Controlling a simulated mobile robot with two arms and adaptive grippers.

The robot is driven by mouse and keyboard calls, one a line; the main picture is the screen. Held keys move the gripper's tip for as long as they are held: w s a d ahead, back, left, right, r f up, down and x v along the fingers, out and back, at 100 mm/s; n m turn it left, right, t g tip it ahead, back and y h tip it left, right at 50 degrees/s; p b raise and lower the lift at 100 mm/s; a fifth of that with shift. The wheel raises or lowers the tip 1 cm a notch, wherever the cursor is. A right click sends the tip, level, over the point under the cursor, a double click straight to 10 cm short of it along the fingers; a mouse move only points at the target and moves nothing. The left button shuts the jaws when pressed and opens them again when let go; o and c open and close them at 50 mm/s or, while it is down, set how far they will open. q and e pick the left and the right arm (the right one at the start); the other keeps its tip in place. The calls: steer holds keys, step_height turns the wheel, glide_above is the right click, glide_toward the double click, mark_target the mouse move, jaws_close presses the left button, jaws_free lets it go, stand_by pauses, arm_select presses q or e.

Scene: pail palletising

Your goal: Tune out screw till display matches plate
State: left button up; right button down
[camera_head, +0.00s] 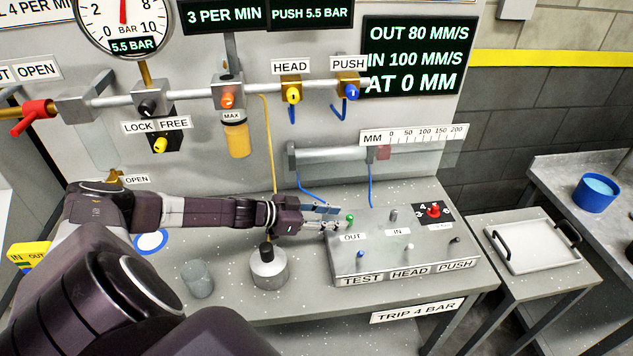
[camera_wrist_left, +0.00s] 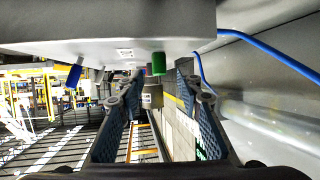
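The OUT label (camera_head: 352,237) and IN label (camera_head: 398,232) sit on a grey sloped box (camera_head: 420,255). My left gripper (camera_head: 333,222) is at the box's left end, by the OUT label. In the left wrist view its fingers (camera_wrist_left: 158,108) stand apart, with a grey metal cylinder (camera_wrist_left: 152,96) between them, apparently the OUT screw. Gaps show on both sides. In the head view the fingers hide that screw. A green knob (camera_head: 350,217) is just beyond the fingertips. The display (camera_head: 415,55) reads OUT 80 MM/S, IN 100 MM/S, AT 0 MM. I cannot identify the speed plate. My right gripper is out of view.
A grey IN screw (camera_head: 393,214) and a red knob (camera_head: 433,209) stand on the box. A grey weight-like cylinder (camera_head: 268,268) and a grey cup (camera_head: 198,278) stand left of it on the bench. A cylinder with an MM scale (camera_head: 415,135) runs behind. A white tray (camera_head: 530,245) lies right.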

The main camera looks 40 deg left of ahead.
arm_select(q)
steer(key=v, duration=0.6)
steer(key=shift+s+a+r, duration=0.15)
steer(key=shift+s+a, duration=0.1)
steer(key=shift+s, duration=0.05)
stand_by(0.3)
